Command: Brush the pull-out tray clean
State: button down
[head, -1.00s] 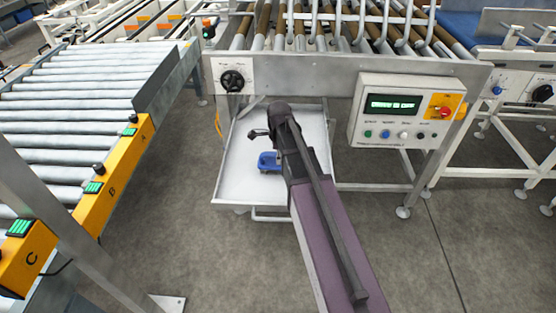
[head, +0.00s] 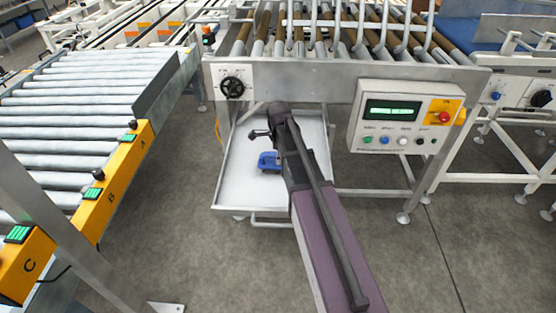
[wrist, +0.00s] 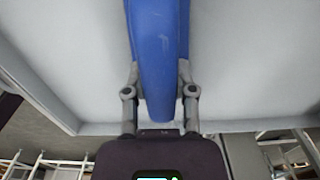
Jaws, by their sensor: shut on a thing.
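The pull-out tray (head: 243,190) is a shallow pale tray with a raised rim, drawn out under the roller conveyor. Its visible floor looks plain and light; my arm hides part of its right side. A blue tool (head: 268,161), seemingly the brush, is at my gripper over the tray. In the wrist view my gripper (wrist: 158,100) is shut on the blue brush (wrist: 158,60), with a finger on each side of it. The tray (wrist: 240,70) fills the background there. The bristles are hidden, so I cannot tell whether they touch the tray floor.
A control panel (head: 405,115) with a green display and a red button hangs right of the tray. A round black knob (head: 232,87) sits above the tray. A roller conveyor (head: 85,95) with yellow side panels stands to the left. Grey floor is clear in front.

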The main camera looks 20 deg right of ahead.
jog(key=shift+w+d, duration=0.3)
jog(key=shift+w, duration=0.55)
jog(key=shift+w+d, duration=0.25)
jog(key=shift+w, duration=0.55)
jog(key=shift+w+d, duration=0.25)
jog(key=shift+w, duration=0.5)
jog(key=shift+w, duration=0.15)
jog(key=shift+w+d, duration=0.3)
jog(key=shift+w, duration=0.5)
jog(key=shift+w+d, duration=0.25)
jog(key=shift+w, duration=0.5)
notch_tip(320, 180, up, 6)
jog(key=p, duration=0.6)
jog(key=shift+r+p, duration=1.5)
